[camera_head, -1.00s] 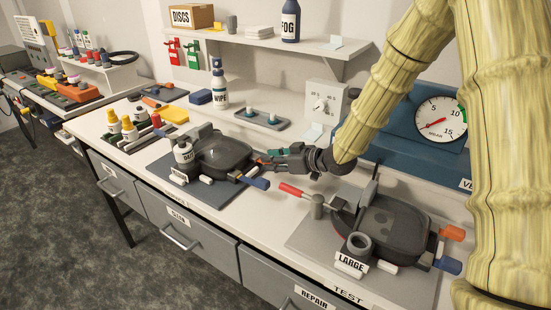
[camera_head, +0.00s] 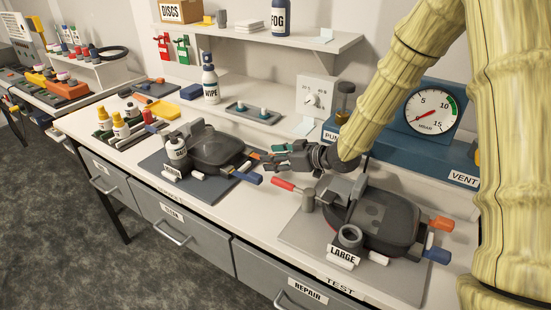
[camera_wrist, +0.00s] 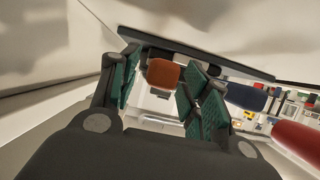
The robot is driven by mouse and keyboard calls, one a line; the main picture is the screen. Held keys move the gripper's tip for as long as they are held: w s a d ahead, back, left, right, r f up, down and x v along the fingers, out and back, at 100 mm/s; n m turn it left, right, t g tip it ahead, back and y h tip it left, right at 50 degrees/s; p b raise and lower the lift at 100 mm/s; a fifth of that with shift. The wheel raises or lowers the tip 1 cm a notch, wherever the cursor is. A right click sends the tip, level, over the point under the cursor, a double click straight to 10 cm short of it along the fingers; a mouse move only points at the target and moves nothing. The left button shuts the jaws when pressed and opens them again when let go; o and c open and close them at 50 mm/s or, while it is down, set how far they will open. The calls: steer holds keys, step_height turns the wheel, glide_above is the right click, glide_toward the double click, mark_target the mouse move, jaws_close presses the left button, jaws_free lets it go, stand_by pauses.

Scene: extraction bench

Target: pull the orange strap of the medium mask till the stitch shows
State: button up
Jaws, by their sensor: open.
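The medium mask (camera_head: 222,147) lies dark and face up on a grey mat, with the MEDIUM label (camera_head: 172,171) at its front. My gripper (camera_head: 270,158) is open beside the mask's right edge, above the bench. In the wrist view the orange strap (camera_wrist: 163,73) shows as a stubby orange-brown end, seen between the open fingers (camera_wrist: 160,85). I cannot tell whether a finger touches it. The mask's blue strap (camera_head: 246,179) lies just in front of my gripper and also shows in the wrist view (camera_wrist: 246,96). I cannot make out a stitch.
A red-handled tool (camera_head: 285,184) lies close in front of my gripper. The large mask (camera_head: 375,217) sits on a second mat to the right. A blue gauge unit (camera_head: 400,125) and a tray (camera_head: 253,114) stand behind. A spray bottle (camera_head: 210,80) stands at back left.

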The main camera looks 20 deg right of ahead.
step_height(320, 180, up, 10)
steer(key=shift+f, duration=0.1)
stand_by(0.4)
